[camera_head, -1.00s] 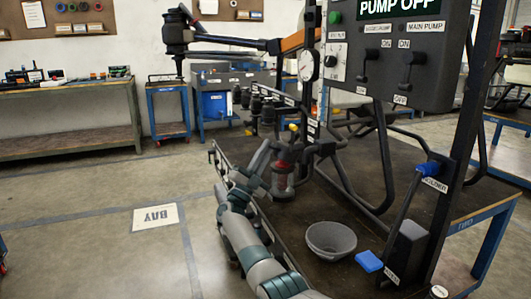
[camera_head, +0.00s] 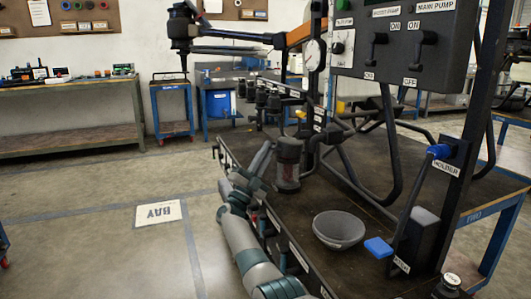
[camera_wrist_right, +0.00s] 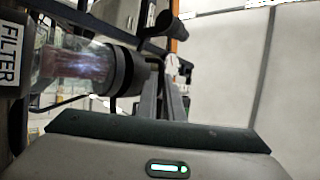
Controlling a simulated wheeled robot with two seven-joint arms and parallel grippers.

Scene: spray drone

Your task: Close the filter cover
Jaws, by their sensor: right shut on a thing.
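The filter (camera_head: 288,153) stands at the left side of the bench rig, with its clear cover (camera_head: 287,181) around the lower part. In the right wrist view the see-through cover (camera_wrist_right: 75,65) surrounds a reddish element, beside a FILTER label (camera_wrist_right: 9,55), and ends in a dark grey collar (camera_wrist_right: 128,72). My right gripper (camera_head: 268,184) is at the left side of the cover. In the wrist view its fingers (camera_wrist_right: 165,92) reach the collar end and are shut on the cover; the exact contact is partly hidden. My left gripper is out of view.
A grey bowl (camera_head: 339,230) and a blue pad (camera_head: 378,247) are on the dark bench top, right of the filter. Black bent tubes (camera_head: 375,185) rise behind. The control panel (camera_head: 402,40) hangs above. A blue-ended lever (camera_head: 438,151) stands at right.

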